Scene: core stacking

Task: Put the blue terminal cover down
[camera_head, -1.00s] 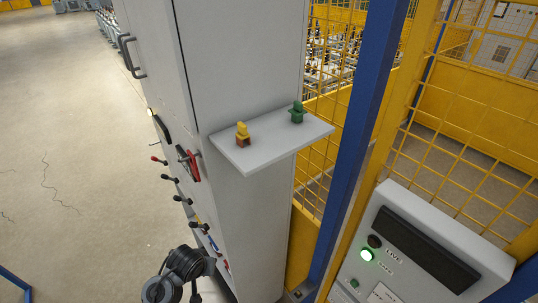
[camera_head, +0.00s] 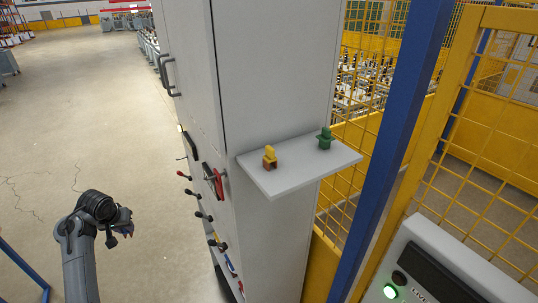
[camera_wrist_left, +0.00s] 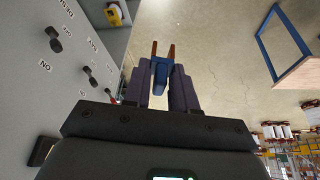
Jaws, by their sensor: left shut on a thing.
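My left gripper (camera_head: 122,222) is at the lower left in the head view, out over the floor to the left of the grey cabinet. In the left wrist view, its dark fingers (camera_wrist_left: 163,84) are shut on a small blue piece, the blue terminal cover (camera_wrist_left: 160,70). Two brownish prongs stick out beyond the blue part. The cover cannot be made out in the head view. A grey shelf (camera_head: 289,181) on the cabinet bears a yellow-and-brown piece (camera_head: 270,157) and a green piece (camera_head: 325,138), standing apart. My right gripper is not in view.
The grey cabinet (camera_head: 270,80) has levers and a red handle (camera_head: 213,183) on its left face. A blue post (camera_head: 395,120) and yellow mesh fence stand right of the shelf. A control box (camera_head: 440,265) with a green light is at lower right. Floor at left is open.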

